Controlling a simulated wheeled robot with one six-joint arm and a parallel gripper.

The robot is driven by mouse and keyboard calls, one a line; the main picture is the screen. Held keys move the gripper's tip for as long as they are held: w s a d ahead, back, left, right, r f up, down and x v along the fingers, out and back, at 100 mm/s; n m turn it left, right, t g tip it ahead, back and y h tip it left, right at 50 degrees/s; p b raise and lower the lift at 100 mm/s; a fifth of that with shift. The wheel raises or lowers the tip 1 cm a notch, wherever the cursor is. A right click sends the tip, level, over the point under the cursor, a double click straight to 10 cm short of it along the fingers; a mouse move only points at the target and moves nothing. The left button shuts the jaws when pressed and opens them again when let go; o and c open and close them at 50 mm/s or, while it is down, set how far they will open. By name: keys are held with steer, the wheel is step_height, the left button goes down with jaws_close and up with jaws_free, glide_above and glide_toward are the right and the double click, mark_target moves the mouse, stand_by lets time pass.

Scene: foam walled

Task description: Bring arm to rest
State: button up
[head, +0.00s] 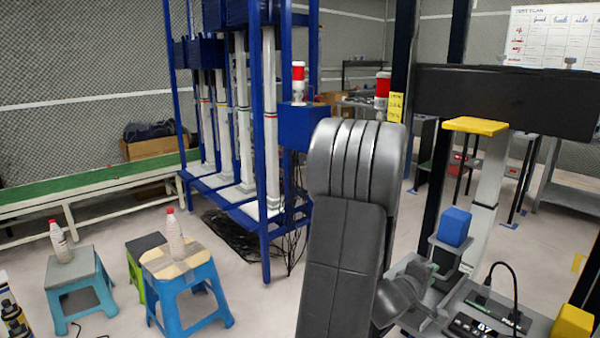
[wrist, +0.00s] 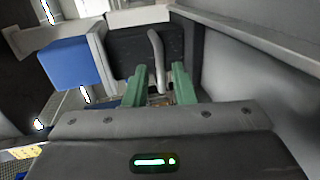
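My arm (head: 350,220) rises large in the middle of the head view and bends down on its right side. My gripper is at the lower right of the head view, partly hidden by the arm. In the wrist view my gripper (wrist: 160,75) shows two green fingers, apart, with nothing held between them. A blue block (head: 454,226) sits on a grey bracket just beyond and above the gripper in the head view. It also shows in the wrist view (wrist: 65,62), left of the fingers and apart from them.
Two bottles (head: 174,235) (head: 60,242) stand on stools at the left. A blue rack (head: 262,150) with white columns stands behind. A yellow block (head: 572,326) is at the lower right. Bare floor (head: 255,310) lies between the stools and my arm.

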steer(key=x, duration=0.3)
steer(key=shift+s+a, duration=0.25)
steer(key=shift+a, duration=0.1)
